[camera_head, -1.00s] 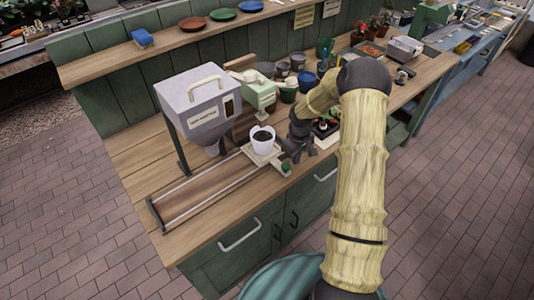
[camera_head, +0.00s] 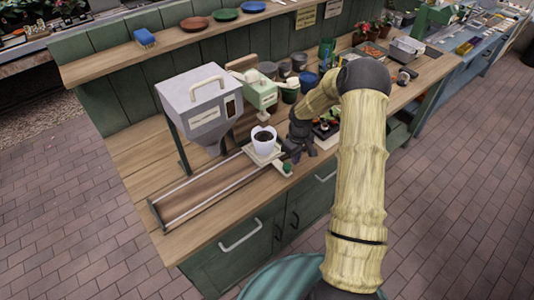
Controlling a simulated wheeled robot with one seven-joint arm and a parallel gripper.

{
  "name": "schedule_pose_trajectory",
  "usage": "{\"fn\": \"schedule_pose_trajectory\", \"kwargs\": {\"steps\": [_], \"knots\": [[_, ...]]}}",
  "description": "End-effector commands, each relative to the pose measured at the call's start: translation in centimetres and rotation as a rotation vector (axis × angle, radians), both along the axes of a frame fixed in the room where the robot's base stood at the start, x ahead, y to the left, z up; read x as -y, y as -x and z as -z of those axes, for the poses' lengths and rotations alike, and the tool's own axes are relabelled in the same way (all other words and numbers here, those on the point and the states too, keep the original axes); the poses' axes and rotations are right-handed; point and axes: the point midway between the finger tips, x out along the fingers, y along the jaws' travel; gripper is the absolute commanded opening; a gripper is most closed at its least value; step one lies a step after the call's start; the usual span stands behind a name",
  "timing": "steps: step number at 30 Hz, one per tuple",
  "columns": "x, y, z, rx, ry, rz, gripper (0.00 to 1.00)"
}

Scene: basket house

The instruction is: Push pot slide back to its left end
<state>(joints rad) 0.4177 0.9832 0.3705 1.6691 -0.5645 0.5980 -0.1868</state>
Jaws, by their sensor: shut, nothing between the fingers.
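The pot slide (camera_head: 283,167) is a pale carriage with a green knob at its front right, at the right end of a long two-rail track (camera_head: 192,199). A white pot (camera_head: 264,140) with dark soil stands upright on it. My gripper (camera_head: 291,151) is shut and empty, low at the right side of the carriage and close to the pot. I cannot tell whether it touches the carriage. My arm hides part of the counter behind it.
A grey hopper (camera_head: 199,100) on legs stands over the far side of the track. A green dispenser (camera_head: 261,93) stands behind the pot. A tray of small plants (camera_head: 324,130) is right of my gripper. The track left of the carriage is clear.

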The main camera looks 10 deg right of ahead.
Motion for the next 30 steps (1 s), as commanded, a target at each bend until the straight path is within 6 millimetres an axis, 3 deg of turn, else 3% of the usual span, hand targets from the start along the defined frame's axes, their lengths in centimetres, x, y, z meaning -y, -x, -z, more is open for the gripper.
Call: {"fn": "schedule_pose_trajectory", "kwargs": {"steps": [18, 30], "knots": [[-0.1, 0.1, 0.0, 0.000, 0.000, 0.000, 0.00], [-3.1, 1.6, 0.1, -0.001, 0.000, -0.003, 0.00]]}}
